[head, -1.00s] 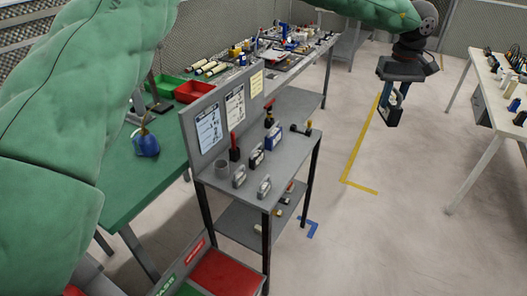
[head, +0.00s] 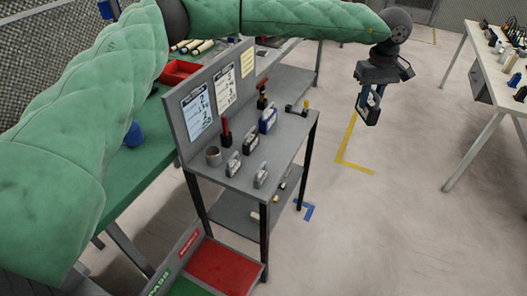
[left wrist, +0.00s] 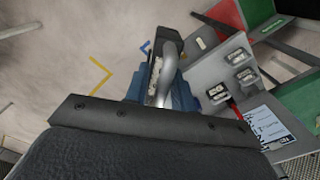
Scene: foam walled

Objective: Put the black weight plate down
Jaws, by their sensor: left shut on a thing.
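My left gripper (head: 369,100) hangs over open floor, right of the grey stand (head: 297,133). It is shut on the black weight plate (left wrist: 153,82), which shows edge-on in the left wrist view, with a curved silver handle and a pale label, between blue fingers. In the head view the plate is a small dark shape, hard to tell from the fingers. Gripper and plate are apart from the stand. My right gripper is out of view.
Red and green areas (head: 223,268) lie in front. A green table (head: 125,188) stands left, a white table (head: 497,93) right.

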